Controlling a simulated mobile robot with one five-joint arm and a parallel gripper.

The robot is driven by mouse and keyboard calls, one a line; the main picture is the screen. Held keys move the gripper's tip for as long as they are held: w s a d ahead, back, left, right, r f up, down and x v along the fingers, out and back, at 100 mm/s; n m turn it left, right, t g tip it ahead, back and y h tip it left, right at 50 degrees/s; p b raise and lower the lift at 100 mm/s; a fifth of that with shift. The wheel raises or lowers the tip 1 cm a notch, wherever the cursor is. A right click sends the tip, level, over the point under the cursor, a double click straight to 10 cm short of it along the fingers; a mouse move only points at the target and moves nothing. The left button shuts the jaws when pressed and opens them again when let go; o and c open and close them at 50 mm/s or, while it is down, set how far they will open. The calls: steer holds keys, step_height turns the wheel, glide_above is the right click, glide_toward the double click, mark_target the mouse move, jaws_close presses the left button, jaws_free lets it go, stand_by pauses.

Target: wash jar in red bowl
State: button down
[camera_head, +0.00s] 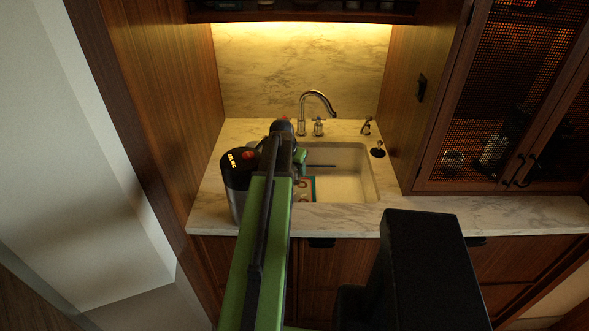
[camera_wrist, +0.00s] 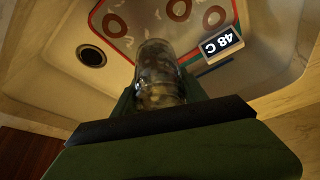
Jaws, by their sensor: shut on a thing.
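A clear glass jar (camera_wrist: 160,72) is between the fingers of my gripper (camera_wrist: 160,98) in the wrist view. My gripper is shut on the jar, over the sink basin. Beyond the jar lies a pale, flat-looking thing with brown rings and a red and teal edge (camera_wrist: 130,18); it also shows in the sink in the head view (camera_head: 312,188). I cannot make out a red bowl in either view. In the head view my arm hides the jar and part of the sink (camera_head: 350,190).
A chrome faucet (camera_head: 318,97) stands behind the sink. A dark-topped container with a lit label (camera_head: 238,172) stands on the counter left of the sink. The sink drain (camera_wrist: 91,56) and a "48 C" display (camera_wrist: 221,43) show in the wrist view. The counter right of the sink (camera_head: 480,210) is clear.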

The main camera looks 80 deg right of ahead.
step_height(320, 180, up, 9)
steer(key=p, duration=0.7)
steer(key=shift+p, duration=0.3)
